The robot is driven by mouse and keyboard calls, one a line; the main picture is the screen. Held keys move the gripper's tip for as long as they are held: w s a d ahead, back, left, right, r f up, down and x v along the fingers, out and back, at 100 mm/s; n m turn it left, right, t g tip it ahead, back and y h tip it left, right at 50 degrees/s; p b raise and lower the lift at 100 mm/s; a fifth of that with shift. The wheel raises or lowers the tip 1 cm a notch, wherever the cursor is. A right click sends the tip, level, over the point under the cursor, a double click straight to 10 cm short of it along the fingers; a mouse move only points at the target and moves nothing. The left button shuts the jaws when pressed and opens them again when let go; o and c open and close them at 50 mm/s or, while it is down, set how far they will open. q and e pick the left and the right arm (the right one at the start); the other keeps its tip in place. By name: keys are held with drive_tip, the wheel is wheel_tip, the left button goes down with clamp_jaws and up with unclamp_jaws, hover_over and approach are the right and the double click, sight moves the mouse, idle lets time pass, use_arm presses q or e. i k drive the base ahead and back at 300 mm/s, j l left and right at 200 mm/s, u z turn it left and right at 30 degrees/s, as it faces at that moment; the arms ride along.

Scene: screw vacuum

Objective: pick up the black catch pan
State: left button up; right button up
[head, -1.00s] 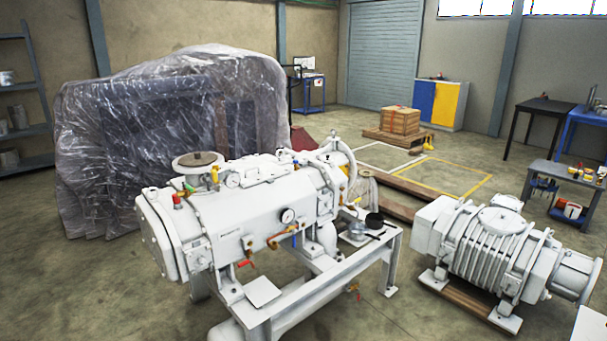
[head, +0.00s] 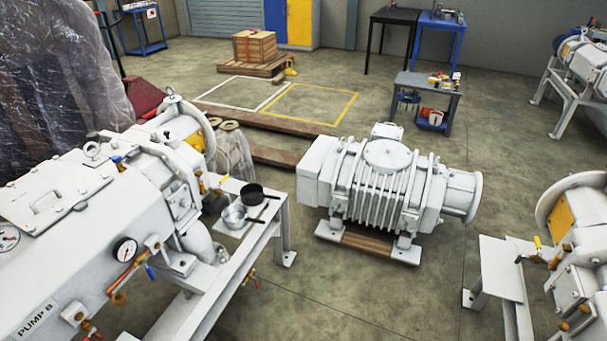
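The black catch pan (head: 252,194) is a small round dark pan with a handle pointing right. It sits on the end of the white steel frame (head: 262,236) that carries the pump marked "PUMP B" (head: 95,240). A silver metal pan (head: 234,216), also with a dark handle, sits right beside it on the near side. I cannot tell whether the two pans touch. Neither of my grippers shows in the head view.
A white finned blower (head: 385,185) stands on a wooden pallet (head: 368,243) to the right of the frame. Another white machine (head: 580,255) is at the right edge. Bare floor (head: 340,300) lies between them. A grey cart (head: 430,90) with tools stands farther back.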

sight(252, 195)
drive_tip(key=i+l, duration=0.1)
drive_tip(key=i, duration=0.4)
drive_tip(key=i+l+z, duration=0.1)
drive_tip(key=i, duration=0.45)
